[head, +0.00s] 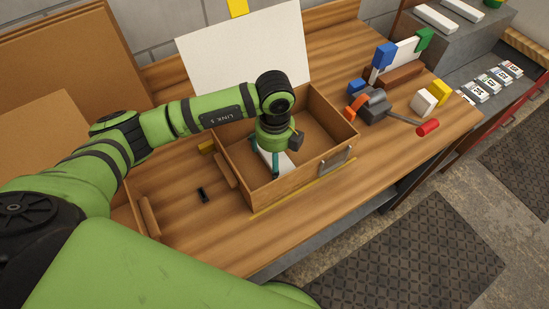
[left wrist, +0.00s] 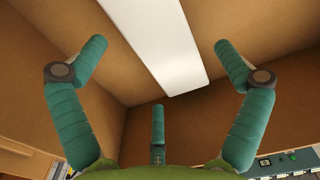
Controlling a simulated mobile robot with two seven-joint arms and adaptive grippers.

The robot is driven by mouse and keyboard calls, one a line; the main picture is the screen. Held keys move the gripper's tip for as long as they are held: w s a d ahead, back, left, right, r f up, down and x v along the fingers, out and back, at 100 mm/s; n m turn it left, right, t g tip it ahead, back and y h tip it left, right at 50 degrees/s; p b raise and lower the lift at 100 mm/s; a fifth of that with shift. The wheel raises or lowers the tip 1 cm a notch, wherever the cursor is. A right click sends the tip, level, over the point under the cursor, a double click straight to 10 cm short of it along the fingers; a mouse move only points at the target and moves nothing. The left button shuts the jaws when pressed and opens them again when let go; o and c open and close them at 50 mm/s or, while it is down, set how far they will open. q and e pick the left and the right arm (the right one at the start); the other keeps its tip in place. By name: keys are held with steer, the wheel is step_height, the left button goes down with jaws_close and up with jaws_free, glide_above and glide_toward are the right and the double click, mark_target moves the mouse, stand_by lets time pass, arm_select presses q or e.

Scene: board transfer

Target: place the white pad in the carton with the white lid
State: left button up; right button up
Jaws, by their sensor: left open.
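The open brown carton (head: 318,100) stands on the wooden workbench with the large white lid (head: 245,55) raised at its back. The white pad (head: 284,162) is inside the carton, partly hidden by my left gripper (head: 266,163). In the left wrist view the white pad (left wrist: 155,40) is a long white strip against the carton's brown inside. My left gripper (left wrist: 160,75) points down into the carton with its teal fingers spread open and empty. The pad shows between and beyond the fingers, and none of them visibly grips it. My right gripper is out of view.
Another brown carton (head: 60,50) stands at the left. A vise (head: 375,105) with a red-ended handle, a white block (head: 424,102) and other coloured blocks stand to the right. The front right bench top is clear.

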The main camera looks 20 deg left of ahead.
arm_select(q)
step_height(320, 180, up, 11)
steer(key=b, duration=0.3)
steer(key=shift+f, duration=0.2)
stand_by(1.0)
